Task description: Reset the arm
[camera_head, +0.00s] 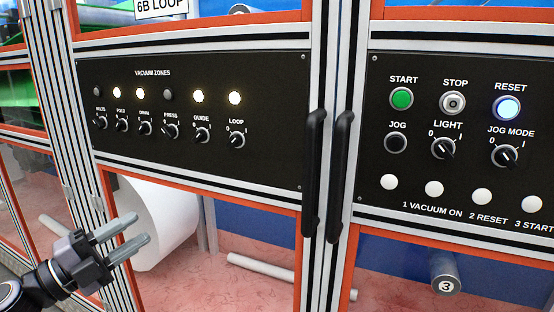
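My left gripper (141,227) is at the lower left, in front of the cabinet frame. Its two grey fingers are apart with nothing between them, pointing right. It is below the vacuum zones panel (265,90) and touches nothing that I can see. My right gripper is out of view. The RESET button (507,107) on the right-hand panel glows bluish white. Left of it are the STOP button (453,103) and the green START button (402,98).
Two black vertical door handles (313,170) (339,175) stick out between the panels. Below START are a black JOG button (395,143), the LIGHT knob (443,147) and the JOG MODE knob (504,155). Several zone lamps are lit; BELTS (97,91) and PRESS (168,93) are dark.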

